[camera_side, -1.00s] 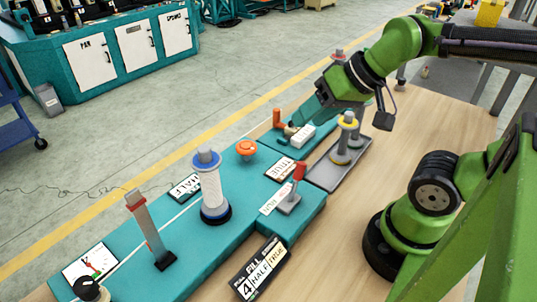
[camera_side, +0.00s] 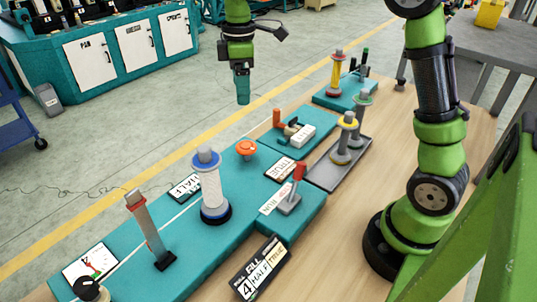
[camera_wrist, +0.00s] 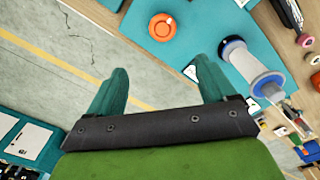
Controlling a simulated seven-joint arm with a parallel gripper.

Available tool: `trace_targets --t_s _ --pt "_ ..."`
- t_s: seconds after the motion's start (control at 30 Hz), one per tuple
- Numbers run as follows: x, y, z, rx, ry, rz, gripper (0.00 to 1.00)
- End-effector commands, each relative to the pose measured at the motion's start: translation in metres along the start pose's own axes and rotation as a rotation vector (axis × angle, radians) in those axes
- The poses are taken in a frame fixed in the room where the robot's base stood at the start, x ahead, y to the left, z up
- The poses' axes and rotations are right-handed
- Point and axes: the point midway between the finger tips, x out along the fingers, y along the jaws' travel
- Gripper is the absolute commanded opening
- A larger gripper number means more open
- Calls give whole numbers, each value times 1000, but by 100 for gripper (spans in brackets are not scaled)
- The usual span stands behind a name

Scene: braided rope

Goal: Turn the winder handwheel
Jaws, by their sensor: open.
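The winder handwheel appears to be the orange round wheel (camera_side: 246,148) on the teal bench, behind the white spool; it also shows in the wrist view (camera_wrist: 162,27) at the top middle. My gripper (camera_side: 243,101) points down, above and somewhat behind the wheel in the side view, clear of it. In the wrist view my gripper (camera_wrist: 160,82) has its two teal fingers spread wide with nothing between them. The wheel lies beyond the fingertips, apart from them.
A white spool (camera_side: 211,190) stands left of the wheel. A red-handled lever (camera_side: 296,178) is to the right. A grey tray (camera_side: 326,174) holds upright spools (camera_side: 347,135). An orange-ended clamp (camera_side: 278,118) sits behind. A tall grey lever (camera_side: 147,225) is at front left.

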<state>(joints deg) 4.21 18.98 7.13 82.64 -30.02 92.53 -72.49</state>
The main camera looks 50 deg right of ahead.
Motion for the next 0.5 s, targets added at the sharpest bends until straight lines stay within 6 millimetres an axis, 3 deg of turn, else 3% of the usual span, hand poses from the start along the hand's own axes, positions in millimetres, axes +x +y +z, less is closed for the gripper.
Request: trace_targets --t_s 0.07,0.27,0.5 --pt "-10 0 1 -76 -4 2 84" --pt "-2 -4 4 -150 -15 -17 84" --pt "39 -5 4 -148 -16 -21 84"
